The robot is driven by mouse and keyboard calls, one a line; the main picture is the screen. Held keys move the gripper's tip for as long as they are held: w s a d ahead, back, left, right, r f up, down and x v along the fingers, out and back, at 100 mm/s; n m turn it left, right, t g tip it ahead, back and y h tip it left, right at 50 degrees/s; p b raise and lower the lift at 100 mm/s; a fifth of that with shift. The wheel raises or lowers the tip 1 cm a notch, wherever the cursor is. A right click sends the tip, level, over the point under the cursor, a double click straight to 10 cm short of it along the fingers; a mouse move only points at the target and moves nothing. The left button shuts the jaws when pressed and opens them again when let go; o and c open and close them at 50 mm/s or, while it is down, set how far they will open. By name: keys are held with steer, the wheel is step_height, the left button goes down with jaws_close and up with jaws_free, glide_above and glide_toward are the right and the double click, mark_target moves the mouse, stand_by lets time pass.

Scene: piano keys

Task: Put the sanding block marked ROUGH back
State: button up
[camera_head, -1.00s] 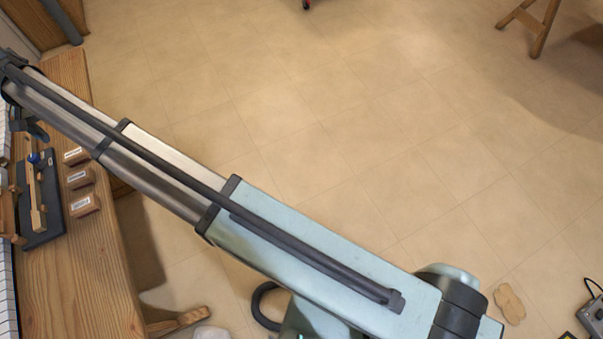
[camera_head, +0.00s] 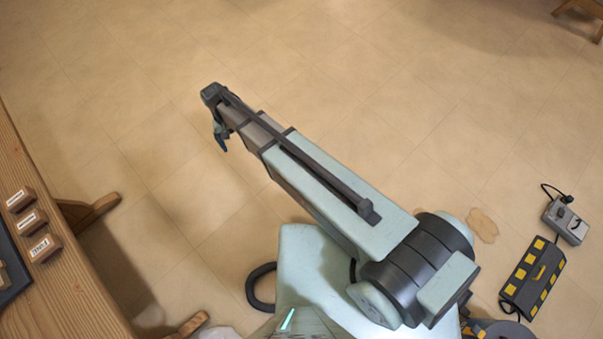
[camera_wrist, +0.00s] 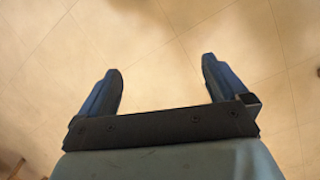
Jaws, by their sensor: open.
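Three brown sanding blocks with white labels stand in a row on the wooden bench at the left of the head view: a far block (camera_head: 20,200), a middle block (camera_head: 32,222) and a near block (camera_head: 45,248). The labels are too small to read surely, so I cannot tell which is marked ROUGH. My gripper (camera_head: 220,137) hangs over bare floor, well right of the bench. In the wrist view my gripper (camera_wrist: 160,85) is open and empty, with only floor tiles between its fingers.
The wooden bench (camera_head: 75,290) runs along the left edge, with a dark tray (camera_head: 12,275) partly in view. A bench leg (camera_head: 95,212) juts out over the floor. A grey control box (camera_head: 566,220) and a black-and-yellow box (camera_head: 533,278) lie at right. The middle floor is clear.

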steer(key=s+d+f+m+g, duration=0.1)
steer(key=s+d+f, duration=0.2)
steer(key=d, duration=0.6)
steer(key=s+d+f+m, duration=0.1)
steer(key=s+d+f, duration=0.15)
steer(key=d, duration=0.55)
steer(key=s+d+f+g, duration=0.15)
steer(key=d+f, duration=0.25)
steer(key=d, duration=0.5)
steer(key=s+d+f+m+g+y, duration=0.1)
steer(key=s+d, duration=0.6)
steer(key=s, duration=0.2)
steer(key=s+d+f+m+g+y, duration=0.1)
steer(key=s+d, duration=0.6)
steer(key=s, duration=0.3)
steer(key=shift+d+m, duration=0.25)
steer(key=shift+m, duration=0.05)
steer(key=shift+f, duration=0.1)
